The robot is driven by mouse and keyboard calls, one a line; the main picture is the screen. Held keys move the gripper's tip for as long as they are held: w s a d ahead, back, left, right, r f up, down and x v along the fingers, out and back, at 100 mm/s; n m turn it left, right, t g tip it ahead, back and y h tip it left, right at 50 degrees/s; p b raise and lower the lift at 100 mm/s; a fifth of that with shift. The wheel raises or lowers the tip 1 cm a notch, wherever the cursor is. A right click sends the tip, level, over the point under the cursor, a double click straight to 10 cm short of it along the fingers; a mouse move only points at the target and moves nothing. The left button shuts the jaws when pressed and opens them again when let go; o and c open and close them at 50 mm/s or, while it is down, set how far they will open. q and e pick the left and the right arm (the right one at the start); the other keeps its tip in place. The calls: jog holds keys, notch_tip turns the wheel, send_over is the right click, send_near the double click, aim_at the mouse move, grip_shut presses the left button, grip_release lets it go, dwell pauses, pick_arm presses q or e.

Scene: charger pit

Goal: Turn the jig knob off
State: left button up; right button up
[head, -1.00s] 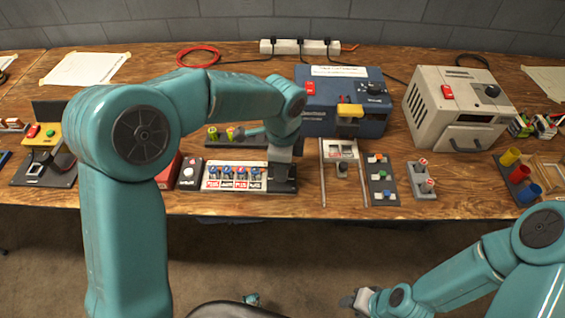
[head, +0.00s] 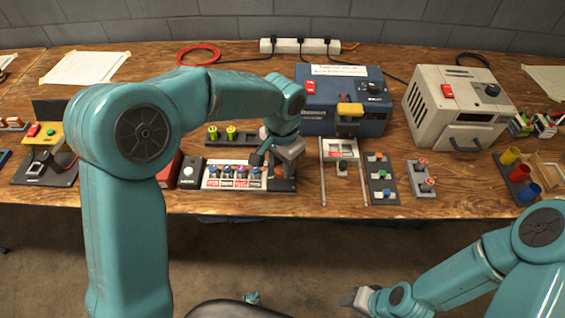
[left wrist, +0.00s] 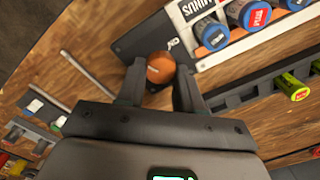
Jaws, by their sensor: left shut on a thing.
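The jig knob (left wrist: 160,68) is a round orange-brown knob on a black plate (left wrist: 138,38) at the end of the battery jig. In the left wrist view it sits between my two left fingers, and my left gripper (left wrist: 158,88) is shut on it.
A rail frame (head: 343,172) and a switch panel (head: 381,180) are to the right. A blue machine (head: 318,118) stands behind.

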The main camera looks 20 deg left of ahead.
aim_at(281, 168)
pick_arm(q)
jog(key=n, duration=0.6)
jog(key=shift+a+b, duration=0.1)
jog(key=shift+b, duration=0.25)
jog(key=shift+n, duration=0.3)
jog(key=o, duration=1)
jog(key=shift+o, duration=0.2)
notch_tip(281, 168, up, 16)
jog(key=p, duration=0.3)
jog(key=shift+r, duration=0.15)
jog(key=shift+s, duration=0.1)
